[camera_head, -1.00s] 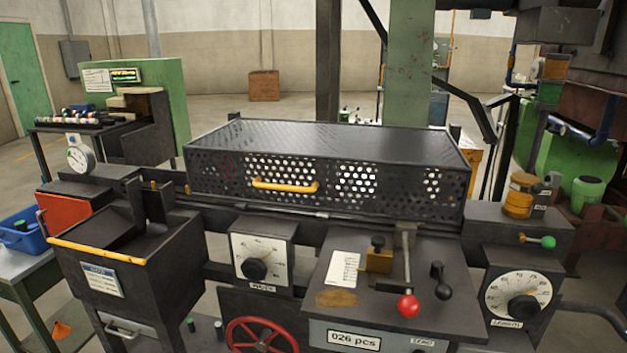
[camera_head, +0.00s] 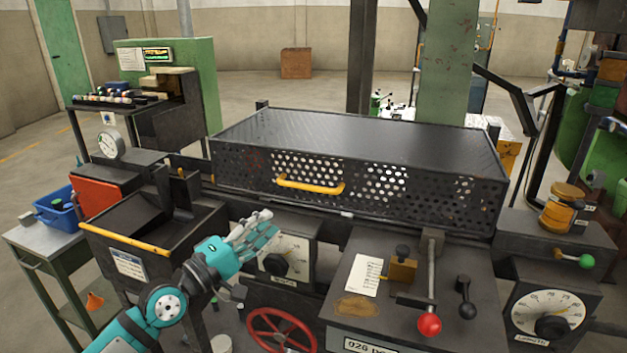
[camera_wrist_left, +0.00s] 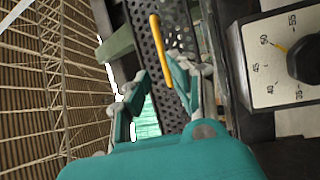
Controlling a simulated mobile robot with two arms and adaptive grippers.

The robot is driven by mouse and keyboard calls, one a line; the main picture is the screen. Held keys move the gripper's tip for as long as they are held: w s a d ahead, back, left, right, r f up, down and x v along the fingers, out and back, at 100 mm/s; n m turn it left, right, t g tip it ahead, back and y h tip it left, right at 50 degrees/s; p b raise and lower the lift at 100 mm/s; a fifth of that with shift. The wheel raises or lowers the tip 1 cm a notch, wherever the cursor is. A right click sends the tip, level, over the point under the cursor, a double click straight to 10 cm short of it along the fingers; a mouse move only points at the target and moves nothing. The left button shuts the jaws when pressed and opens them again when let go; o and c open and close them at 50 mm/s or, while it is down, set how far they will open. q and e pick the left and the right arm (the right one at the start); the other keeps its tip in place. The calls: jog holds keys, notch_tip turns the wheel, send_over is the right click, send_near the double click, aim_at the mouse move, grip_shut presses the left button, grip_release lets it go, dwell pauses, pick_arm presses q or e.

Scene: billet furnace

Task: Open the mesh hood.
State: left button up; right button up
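The mesh hood (camera_head: 350,150) is a black perforated box lid lying closed over the machine in the middle of the head view. Its yellow handle (camera_head: 310,186) is on the front face, left of centre. My teal left gripper (camera_head: 262,232) is below and to the left of the handle, in front of the dial, apart from the hood. In the left wrist view the fingers (camera_wrist_left: 165,100) are spread with nothing between them, and the handle (camera_wrist_left: 160,50) shows beyond their tips. My right gripper is not in view.
A dial box (camera_head: 290,252) sits just behind my left gripper. A red-knobbed lever (camera_head: 429,322) stands to the right, below the hood. A bin with a yellow bar (camera_head: 122,238) is at the left, and a red handwheel (camera_head: 280,330) is low in the middle.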

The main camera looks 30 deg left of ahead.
aim_at(310, 189)
pick_arm(q)
jog(key=p+x, duration=0.4)
jog(key=x, duration=0.9)
jog(key=shift+w+p, duration=0.3)
jog(key=shift+w, duration=0.05)
jog(key=shift+w+d, duration=0.15)
jog(key=shift+w, duration=0.3)
grip_shut()
jog(key=shift+r, duration=0.1)
